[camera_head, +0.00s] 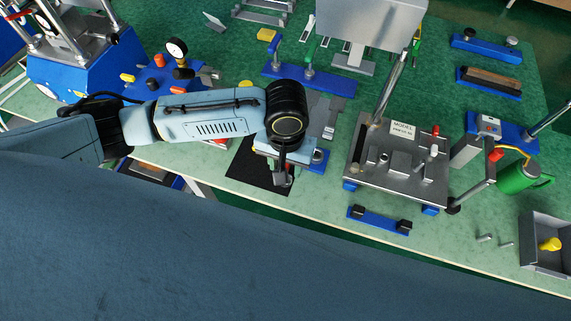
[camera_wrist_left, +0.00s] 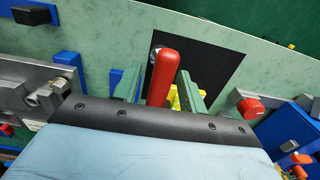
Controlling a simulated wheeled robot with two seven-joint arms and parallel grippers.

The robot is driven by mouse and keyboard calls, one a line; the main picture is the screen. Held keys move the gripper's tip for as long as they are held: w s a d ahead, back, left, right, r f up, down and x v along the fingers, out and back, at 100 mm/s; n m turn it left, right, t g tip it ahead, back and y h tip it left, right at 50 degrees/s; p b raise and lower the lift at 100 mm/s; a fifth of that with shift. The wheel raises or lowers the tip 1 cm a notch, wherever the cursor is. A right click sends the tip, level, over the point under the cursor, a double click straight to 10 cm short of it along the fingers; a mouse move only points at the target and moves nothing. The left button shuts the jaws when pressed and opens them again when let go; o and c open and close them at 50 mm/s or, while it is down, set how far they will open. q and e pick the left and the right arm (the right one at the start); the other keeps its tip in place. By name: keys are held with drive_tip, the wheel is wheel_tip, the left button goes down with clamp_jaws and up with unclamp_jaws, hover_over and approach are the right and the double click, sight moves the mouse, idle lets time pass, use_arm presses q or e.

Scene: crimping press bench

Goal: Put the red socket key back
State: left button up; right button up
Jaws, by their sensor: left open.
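The red socket key (camera_wrist_left: 164,72) shows in the left wrist view as an upright-looking red handle, with a bit of round metal beside its far end. My left gripper (camera_wrist_left: 160,88) is open, with one finger on each side of the red handle; I cannot tell whether either touches it. In the head view my left gripper (camera_head: 283,174) points down at the bench's front edge, over the black mat (camera_head: 248,168). The red key is hidden there by my wrist. The mat also shows in the left wrist view (camera_wrist_left: 222,58). My right gripper is not in view.
A press fixture (camera_head: 400,175) stands right of my left gripper, with a blue bar (camera_head: 379,220) in front of it. A blue rack (camera_head: 310,79) lies behind. A grey bin (camera_head: 541,255) with a yellow piece is at the far right.

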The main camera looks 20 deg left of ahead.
use_arm(q)
wheel_tip(320, 180, up, 11)
drive_tip(key=shift+f+p, duration=0.1)
drive_tip(key=shift+p, duration=1)
